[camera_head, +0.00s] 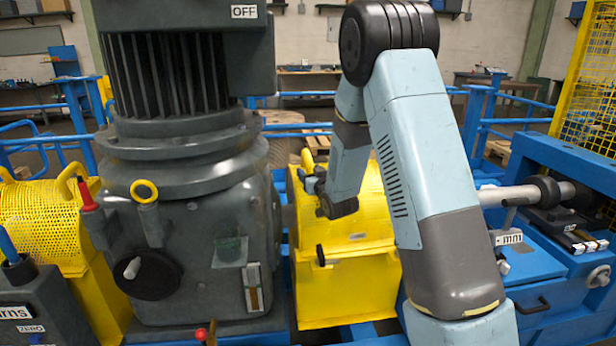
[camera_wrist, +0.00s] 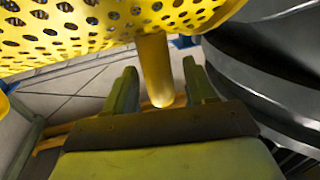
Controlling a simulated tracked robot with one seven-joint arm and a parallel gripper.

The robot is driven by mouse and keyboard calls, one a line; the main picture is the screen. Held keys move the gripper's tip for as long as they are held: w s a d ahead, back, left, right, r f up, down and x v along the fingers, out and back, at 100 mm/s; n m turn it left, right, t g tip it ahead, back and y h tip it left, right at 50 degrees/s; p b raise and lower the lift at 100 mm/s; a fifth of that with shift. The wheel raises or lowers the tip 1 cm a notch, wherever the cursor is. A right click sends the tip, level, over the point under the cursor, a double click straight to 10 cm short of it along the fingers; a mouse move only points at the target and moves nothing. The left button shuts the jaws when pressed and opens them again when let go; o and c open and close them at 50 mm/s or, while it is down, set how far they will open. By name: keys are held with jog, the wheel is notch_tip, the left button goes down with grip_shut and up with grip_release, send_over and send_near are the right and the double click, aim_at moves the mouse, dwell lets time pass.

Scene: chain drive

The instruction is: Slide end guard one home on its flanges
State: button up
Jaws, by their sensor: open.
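A yellow guard (camera_head: 350,265) stands between the dark grey gear unit and my arm in the head view. My gripper (camera_head: 312,182) is at its upper left, beside its handle (camera_head: 307,160). In the wrist view a perforated yellow guard (camera_wrist: 85,35) fills the top, and a yellow bar (camera_wrist: 155,70) comes down from it. My gripper (camera_wrist: 158,80) is open, with one finger on each side of this bar. I cannot tell whether the fingers touch it. A second yellow perforated guard (camera_head: 40,225) stands at the far left. No flanges can be made out, and which guard is number one is not readable.
The large grey gear unit (camera_head: 205,250) stands close to the left of the guard; dark round housing (camera_wrist: 275,75) is close on the right in the wrist view. Blue rails (camera_head: 490,105) run behind. A blue machine with a shaft (camera_head: 520,195) is at the right.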

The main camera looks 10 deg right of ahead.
grip_shut()
dwell(0.5)
dwell(0.9)
